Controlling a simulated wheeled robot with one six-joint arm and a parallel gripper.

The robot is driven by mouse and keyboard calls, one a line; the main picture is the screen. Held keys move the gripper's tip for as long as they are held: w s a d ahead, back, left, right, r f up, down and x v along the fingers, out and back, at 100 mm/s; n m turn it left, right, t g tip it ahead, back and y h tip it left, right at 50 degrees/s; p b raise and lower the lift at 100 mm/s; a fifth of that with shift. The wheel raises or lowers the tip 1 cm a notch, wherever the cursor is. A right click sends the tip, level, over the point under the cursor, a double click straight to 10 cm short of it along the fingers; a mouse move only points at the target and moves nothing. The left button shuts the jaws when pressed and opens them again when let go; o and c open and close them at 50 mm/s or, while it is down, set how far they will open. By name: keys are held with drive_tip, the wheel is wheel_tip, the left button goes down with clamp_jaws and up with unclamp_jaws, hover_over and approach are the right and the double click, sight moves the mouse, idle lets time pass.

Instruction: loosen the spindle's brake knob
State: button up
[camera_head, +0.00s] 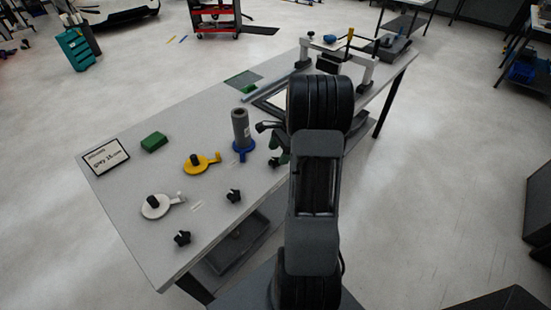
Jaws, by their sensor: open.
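Three spindles stand along the table. The blue spindle (243,153) carries an upright grey roll (240,127). The yellow spindle (210,161) and the white spindle (163,207) each have a bare black post. A black star-shaped brake knob (234,195) sits in front of the yellow spindle, and another knob (182,238) in front of the white one. A small dark shape (274,161) beside the blue spindle may be its knob, partly behind my arm. My arm rises in the foreground and hides what lies behind it. I cannot make out my gripper.
A sign (106,157) seems to read "grey 15 cm". A green block (154,142) lies near it. A dark green pad (243,80) lies at the table's back edge. A frame (359,57) spans the far right end. The table's near left corner is clear.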

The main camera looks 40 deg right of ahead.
sight(275, 161)
drive_tip(key=shift+x, duration=1.6)
drive_tip(key=shift+a, duration=0.1)
drive_tip(key=c, duration=0.9)
drive_tip(key=shift+c, duration=0.2)
